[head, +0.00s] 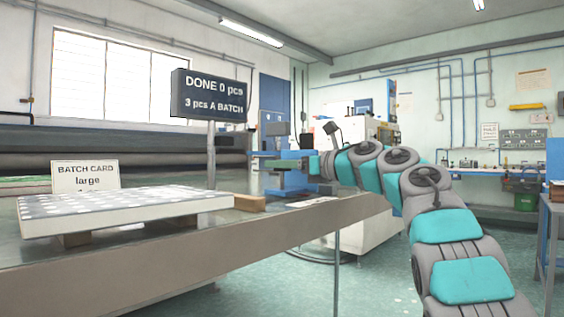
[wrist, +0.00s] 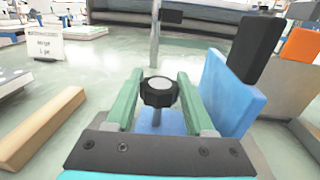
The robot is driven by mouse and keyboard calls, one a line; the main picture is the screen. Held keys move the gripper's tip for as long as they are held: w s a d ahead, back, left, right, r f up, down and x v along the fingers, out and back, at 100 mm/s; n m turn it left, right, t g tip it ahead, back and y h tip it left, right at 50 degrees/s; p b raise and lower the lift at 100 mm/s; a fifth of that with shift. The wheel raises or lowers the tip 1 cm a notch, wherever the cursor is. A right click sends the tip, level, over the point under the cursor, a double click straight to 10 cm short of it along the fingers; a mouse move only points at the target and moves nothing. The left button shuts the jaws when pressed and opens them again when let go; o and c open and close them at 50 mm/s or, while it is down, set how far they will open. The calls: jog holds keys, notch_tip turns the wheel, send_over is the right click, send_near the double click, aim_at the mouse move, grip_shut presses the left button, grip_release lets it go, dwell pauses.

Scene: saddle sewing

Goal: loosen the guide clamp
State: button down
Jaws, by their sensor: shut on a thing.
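The guide clamp's black knob (wrist: 159,97), with a pale round cap, stands upright on a thin stem above a blue part in the wrist view. My gripper (wrist: 160,80) has its two green fingers on either side of the knob and is shut on it. In the head view my gripper (head: 290,164) reaches in from the right over the blue fixture (head: 285,181) at the table's far end. The knob cannot be made out there. A blue upright plate (wrist: 230,95) stands just right of the fingers in the wrist view.
A black block (wrist: 257,45) and an orange block (wrist: 301,47) stand right of my gripper. A wooden bar (wrist: 42,130) lies to the left.

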jog(key=shift+n+g+y+p, duration=0.7)
jog(key=shift+n+g+p, duration=0.25)
jog(key=shift+g, duration=0.35)
jog(key=shift+c, duration=1.3)
grip_release()
jog(key=shift+f+m+t+b, duration=0.15)
jog(key=shift+m+t+b, duration=0.2)
jog(key=shift+t+b, duration=0.05)
jog(key=shift+m+t+h+b, duration=0.3)
jog(key=shift+t+h+b, duration=0.1)
jog(key=shift+t+b, duration=0.1)
